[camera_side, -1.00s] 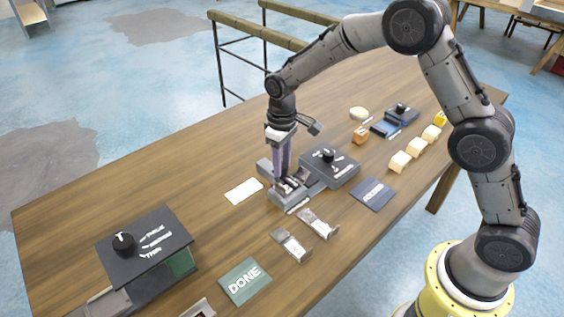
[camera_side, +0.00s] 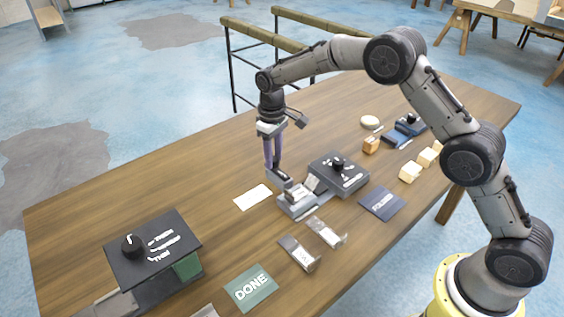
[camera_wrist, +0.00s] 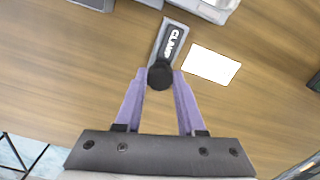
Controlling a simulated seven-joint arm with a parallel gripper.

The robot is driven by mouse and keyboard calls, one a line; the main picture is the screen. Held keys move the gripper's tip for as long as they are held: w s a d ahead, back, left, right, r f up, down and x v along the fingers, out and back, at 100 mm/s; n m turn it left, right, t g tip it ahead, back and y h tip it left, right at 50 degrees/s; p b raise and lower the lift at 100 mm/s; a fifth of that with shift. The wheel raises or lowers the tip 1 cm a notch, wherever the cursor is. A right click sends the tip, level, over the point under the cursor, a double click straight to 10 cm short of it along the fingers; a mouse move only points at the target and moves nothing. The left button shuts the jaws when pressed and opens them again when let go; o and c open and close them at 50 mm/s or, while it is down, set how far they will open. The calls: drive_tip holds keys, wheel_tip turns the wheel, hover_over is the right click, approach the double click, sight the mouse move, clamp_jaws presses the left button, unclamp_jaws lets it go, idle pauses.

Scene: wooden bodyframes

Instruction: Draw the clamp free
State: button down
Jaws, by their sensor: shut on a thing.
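The clamp (camera_wrist: 173,40) is a grey bar with a dark label reading CLAMP and a round black knob (camera_wrist: 160,74) at its near end. My gripper (camera_wrist: 160,78) has purple fingers closed on the knob, one on each side. In the side view my gripper (camera_side: 273,166) points down at the left edge of a grey fixture (camera_side: 297,207), with the clamp (camera_side: 281,184) low between them. The clamp's far end points toward the fixture; I cannot tell whether it still touches it.
A dark dial box (camera_side: 338,172) adjoins the fixture. A white card (camera_side: 253,197) lies left. Two metal pieces (camera_side: 299,254) (camera_side: 327,232), a green DONE mat (camera_side: 251,288) and a blue mat (camera_side: 382,204) lie in front. Another dial box (camera_side: 153,247) stands front left. The back-left table is bare.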

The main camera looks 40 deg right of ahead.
drive_tip(key=shift+w+r, duration=0.1)
drive_tip(key=shift+w, duration=0.3)
drive_tip(key=c, duration=0.7)
unclamp_jaws()
drive_tip(key=shift+w, duration=0.1)
drive_tip(key=shift+c, duration=0.2)
drive_tip(key=shift+o, duration=1.2)
wheel_tip(320, 180, up, 14)
